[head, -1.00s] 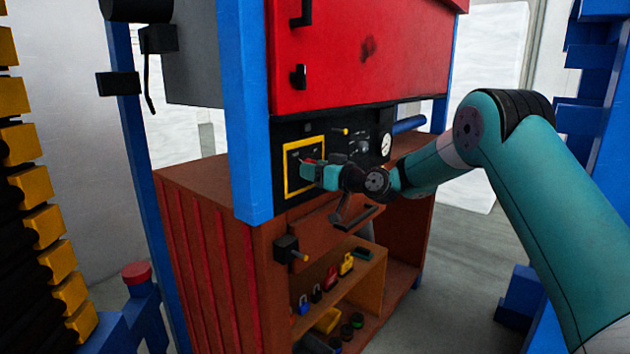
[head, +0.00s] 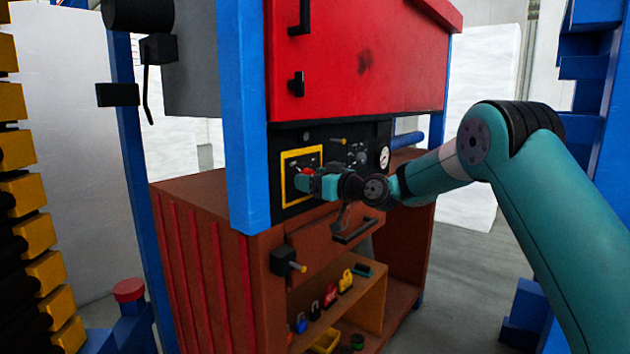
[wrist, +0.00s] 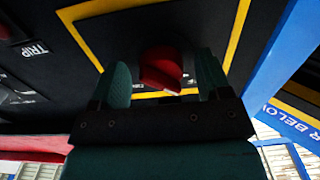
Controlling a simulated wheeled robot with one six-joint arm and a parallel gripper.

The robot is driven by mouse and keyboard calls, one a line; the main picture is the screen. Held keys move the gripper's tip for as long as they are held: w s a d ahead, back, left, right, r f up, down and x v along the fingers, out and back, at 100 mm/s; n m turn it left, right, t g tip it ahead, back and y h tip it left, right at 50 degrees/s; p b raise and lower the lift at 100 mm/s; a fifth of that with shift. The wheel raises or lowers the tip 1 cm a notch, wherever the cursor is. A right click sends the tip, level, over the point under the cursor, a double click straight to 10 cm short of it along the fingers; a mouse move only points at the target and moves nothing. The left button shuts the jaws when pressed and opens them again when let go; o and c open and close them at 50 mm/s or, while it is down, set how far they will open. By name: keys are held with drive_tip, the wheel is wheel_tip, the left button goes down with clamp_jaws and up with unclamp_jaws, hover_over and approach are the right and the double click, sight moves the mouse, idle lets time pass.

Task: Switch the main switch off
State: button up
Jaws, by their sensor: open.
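The main switch is a red handle (wrist: 161,68) inside a yellow-framed black panel; in the wrist view it sits between my two open fingers. Whether the fingers touch it I cannot tell. In the head view the red of the switch (head: 307,171) shows just at my gripper's tips. My gripper (head: 305,180) is open and reaches in from the right in front of the yellow frame (head: 284,184). In the wrist view my gripper (wrist: 161,88) has one finger on each side of the handle. The lettering near the handle is partly hidden.
A pressure gauge (head: 384,157) and small knobs are right of the yellow frame. A blue post (head: 243,120) stands close on the left. A black box with a peg (head: 285,261) juts out below.

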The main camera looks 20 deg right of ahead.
drive_tip(key=b+v, duration=0.6)
drive_tip(key=v, duration=1.1)
drive_tip(key=shift+s+d, duration=0.15)
drive_tip(key=s+a+f+n+g+h+p, duration=0.1)
drive_tip(key=s+a+f+g+h+p, duration=0.2)
drive_tip(key=s+a+g, duration=1.1)
drive_tip(key=s+f+h+p, duration=0.1)
drive_tip(key=s+f, duration=0.1)
drive_tip(key=s, duration=0.8)
drive_tip(key=s+f+m+h, duration=0.1)
drive_tip(key=s+f+h, duration=0.1)
drive_tip(key=s, duration=0.9)
drive_tip(key=shift+s+a+f+g+p, duration=0.2)
drive_tip(key=shift+a+f+g+p, duration=0.1)
drive_tip(key=shift+a+f+p, duration=0.15)
